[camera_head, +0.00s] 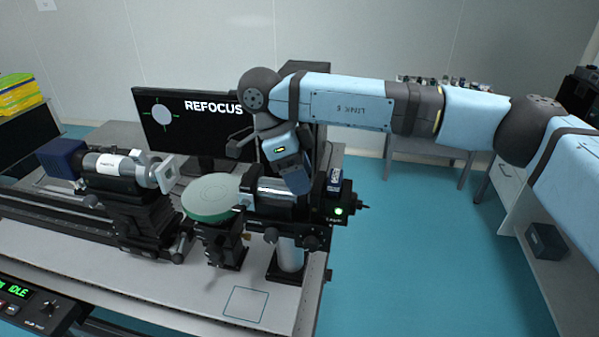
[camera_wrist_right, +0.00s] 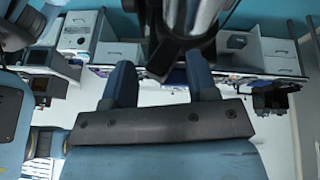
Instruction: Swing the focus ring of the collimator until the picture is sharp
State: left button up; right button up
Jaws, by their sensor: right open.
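The collimator appears to be the silver-and-black barrel (camera_head: 272,189) on a post at the right end of the bench. My right gripper (camera_head: 297,186) comes down over it from above and hides part of the barrel, so its focus ring is not clearly visible. In the right wrist view, my right gripper (camera_wrist_right: 160,82) has its two blue fingers apart. A dark stub (camera_wrist_right: 166,62) under a dark cylinder (camera_wrist_right: 186,22) shows between and beyond the fingers; contact cannot be told. The monitor (camera_head: 190,140) reads REFOCUS beside a pale disc. My left gripper is not in view.
A green round plate (camera_head: 212,197) stands just left of the barrel. A white cylinder unit (camera_head: 112,165) with a blue box (camera_head: 60,157) sits further left on the rail. A control box (camera_head: 30,306) reads IDLE. Open teal floor (camera_head: 430,260) lies right of the bench.

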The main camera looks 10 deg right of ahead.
jog(key=shift+f, duration=0.15)
jog(key=c, duration=0.9)
jog(key=t+b, duration=0.1)
jog(key=b, duration=0.1)
jog(key=s+f+t+b, duration=0.1)
jog(key=b, duration=0.1)
jog(key=s+t+h+b, duration=0.1)
jog(key=b, duration=0.2)
jog(key=shift+a+f+m, duration=0.3)
jog(key=shift+m, duration=0.1)
jog(key=shift+s+t+b, duration=0.15)
jog(key=shift+t+b, duration=0.15)
jog(key=shift+t, duration=0.3)
jog(key=shift+r, duration=0.1)
jog(key=o, duration=0.9)
jog(key=shift+a+r, duration=0.1)
